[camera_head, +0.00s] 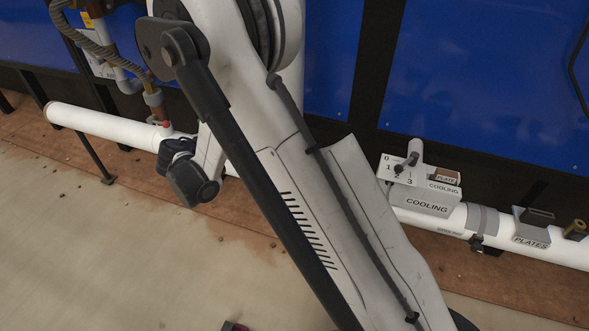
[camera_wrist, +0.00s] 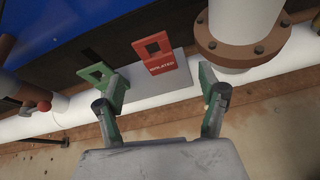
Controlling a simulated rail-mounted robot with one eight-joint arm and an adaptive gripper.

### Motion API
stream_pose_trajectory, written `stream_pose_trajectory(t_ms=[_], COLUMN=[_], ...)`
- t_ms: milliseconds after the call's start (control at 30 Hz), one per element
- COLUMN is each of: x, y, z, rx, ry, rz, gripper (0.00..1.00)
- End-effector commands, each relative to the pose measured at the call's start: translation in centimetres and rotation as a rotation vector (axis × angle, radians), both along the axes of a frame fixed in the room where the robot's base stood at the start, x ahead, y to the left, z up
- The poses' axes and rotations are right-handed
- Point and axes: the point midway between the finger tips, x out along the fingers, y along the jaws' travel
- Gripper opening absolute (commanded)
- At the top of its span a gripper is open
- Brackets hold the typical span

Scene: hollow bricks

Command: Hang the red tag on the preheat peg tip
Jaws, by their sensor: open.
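In the wrist view, the red tag (camera_wrist: 160,56) has a square hole in its upper part and white lettering that seems to read "ISOLATED". It stands upright on a grey block on the white pipe. My gripper (camera_wrist: 164,88) is open, with its two green fingers spread wide to either side of the tag's lower area. The tag appears beyond the fingertips, and nothing is between the fingers. In the head view my arm covers the middle, and the gripper is not visible there. I cannot identify the preheat peg in either view.
A green tag-like plate (camera_wrist: 96,74) with a hole stands left of the red tag, close to my left finger. A brown bolted flange (camera_wrist: 238,45) is close on the right. In the head view, the cooling box (camera_head: 420,202) and plates box (camera_head: 531,238) sit on the pipe.

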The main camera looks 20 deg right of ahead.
Motion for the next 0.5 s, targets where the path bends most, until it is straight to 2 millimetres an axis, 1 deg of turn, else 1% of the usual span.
stream_pose_trajectory(t_ms=[33,100,267,500], x=[-0.7,-1.5,-4.0,-8.7], y=[-0.8,-1.7,-3.5,-5.8], z=[1.5,3.2,6.7,11.2], rx=[0.056,0.141,0.332,0.612], ry=[-0.019,-0.049,-0.117,-0.217], rz=[-0.027,-0.067,-0.165,-0.334], gripper=[0.73,0.73,0.73,0.73])
